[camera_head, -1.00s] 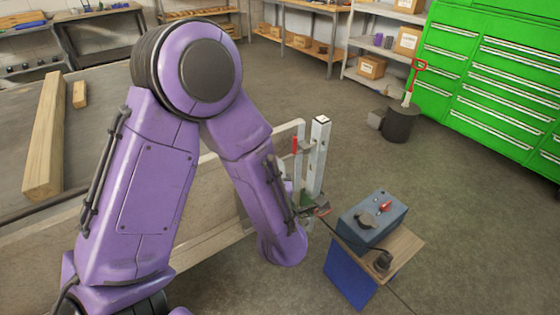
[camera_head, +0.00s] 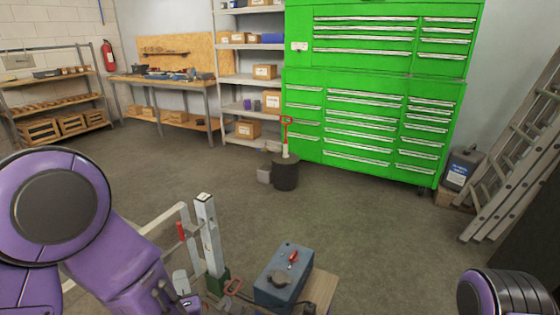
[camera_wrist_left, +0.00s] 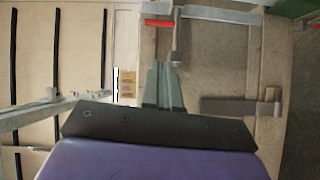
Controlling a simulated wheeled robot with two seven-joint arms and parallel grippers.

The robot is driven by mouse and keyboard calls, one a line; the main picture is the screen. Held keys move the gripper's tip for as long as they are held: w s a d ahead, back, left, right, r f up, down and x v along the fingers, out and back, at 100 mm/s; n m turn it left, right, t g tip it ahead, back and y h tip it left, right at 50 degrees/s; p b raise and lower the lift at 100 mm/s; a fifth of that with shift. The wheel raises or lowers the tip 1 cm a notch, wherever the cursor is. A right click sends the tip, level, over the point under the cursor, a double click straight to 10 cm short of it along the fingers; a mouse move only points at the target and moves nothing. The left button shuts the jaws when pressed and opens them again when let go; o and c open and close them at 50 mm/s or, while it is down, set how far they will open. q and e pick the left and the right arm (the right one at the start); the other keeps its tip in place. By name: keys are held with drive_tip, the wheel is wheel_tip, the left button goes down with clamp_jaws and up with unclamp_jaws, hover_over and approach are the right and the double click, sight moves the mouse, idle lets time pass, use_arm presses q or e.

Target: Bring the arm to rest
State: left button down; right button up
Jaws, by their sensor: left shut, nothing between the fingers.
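My left arm (camera_head: 110,250), purple with dark joint covers, comes in from the left in the head view, bent at a large round joint. Its lower end runs down beside an upright metal post (camera_head: 209,245) with a red-handled clamp; I cannot tell the gap between them. In the left wrist view my left gripper (camera_wrist_left: 164,88) has its grey fingers together and empty, in front of a pale wooden panel and metal frame parts. A purple and black part of my right arm (camera_head: 505,292) shows at the lower right; its gripper is out of view.
A blue box (camera_head: 283,275) with a red-handled tool stands on a small wooden stand near the post. A black bucket (camera_head: 285,173) stands before the green tool cabinet (camera_head: 375,100). A ladder (camera_head: 510,150) leans at right. The middle floor is clear.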

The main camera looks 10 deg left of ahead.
use_arm(q)
drive_tip(key=s+f+m+g+h, duration=0.2)
drive_tip(key=f+m+g+h, duration=0.1)
drive_tip(key=f+m, duration=0.55)
drive_tip(key=s+f+m+g+h, duration=0.2)
drive_tip(key=f+m+g+h, duration=0.3)
drive_tip(key=f, duration=0.6)
drive_tip(key=s+a+f+m+g, duration=0.1)
drive_tip(key=s+a+f, duration=0.1)
drive_tip(key=s+f, duration=0.3)
drive_tip(key=s+a+f+m+g+y, duration=0.1)
drive_tip(key=s+f, duration=0.5)
drive_tip(key=s, duration=0.6)
drive_tip(key=shift+s+a+f+m+g+y, duration=0.3)
drive_tip(key=shift+s+a+m+g, duration=0.05)
drive_tip(key=shift+a+m+g, duration=0.35)
